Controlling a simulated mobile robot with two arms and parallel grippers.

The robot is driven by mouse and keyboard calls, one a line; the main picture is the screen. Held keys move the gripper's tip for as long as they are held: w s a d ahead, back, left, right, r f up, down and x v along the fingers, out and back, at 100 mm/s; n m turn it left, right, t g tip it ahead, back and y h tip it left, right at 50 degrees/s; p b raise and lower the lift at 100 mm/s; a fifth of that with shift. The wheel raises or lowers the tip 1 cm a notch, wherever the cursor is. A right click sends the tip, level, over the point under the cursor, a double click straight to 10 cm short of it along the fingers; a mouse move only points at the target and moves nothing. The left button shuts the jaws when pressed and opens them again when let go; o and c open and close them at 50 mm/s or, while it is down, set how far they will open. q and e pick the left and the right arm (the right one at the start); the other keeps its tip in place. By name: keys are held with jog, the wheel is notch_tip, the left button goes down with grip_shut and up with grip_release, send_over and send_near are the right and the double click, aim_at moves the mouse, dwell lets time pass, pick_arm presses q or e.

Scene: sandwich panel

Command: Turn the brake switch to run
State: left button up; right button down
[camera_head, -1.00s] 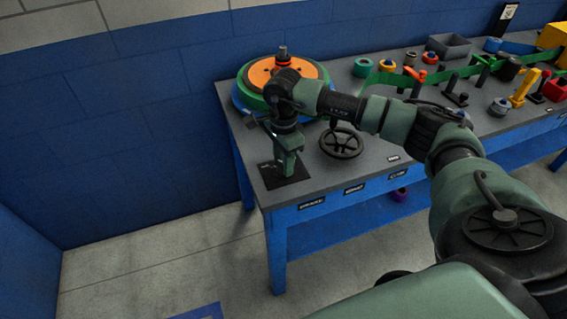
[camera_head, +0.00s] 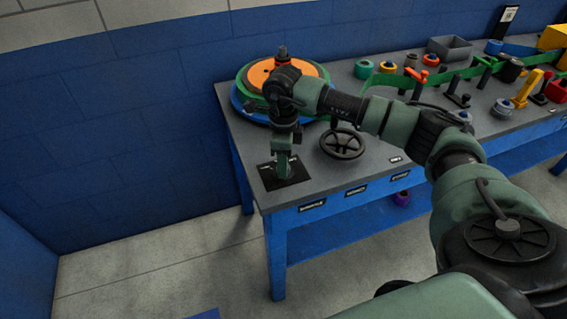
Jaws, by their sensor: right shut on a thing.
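The brake switch sits on a black square plate (camera_head: 292,181) at the front left corner of the grey table. Its knob is mostly hidden by my right gripper (camera_head: 284,171), which reaches straight down over the plate. The right gripper is shut on the brake switch and is seen nearly edge-on. The switch's direction and any run mark are too small and covered to read. My left gripper is not in view.
A black handwheel (camera_head: 342,143) stands close right of the plate. Behind is a round stack of orange, green and blue discs (camera_head: 249,107). Several colored posts, rings and a green band fill the right of the table (camera_head: 400,135). Blue wall lies behind.

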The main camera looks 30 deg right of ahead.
jog(key=shift+w+r, duration=0.1)
dwell(0.4)
jog(key=c, duration=1)
grip_release()
notch_tip(320, 180, up, 8)
jog(key=shift+f+b, duration=0.1)
jog(key=shift+b, duration=0.45)
jog(key=shift+f, duration=0.1)
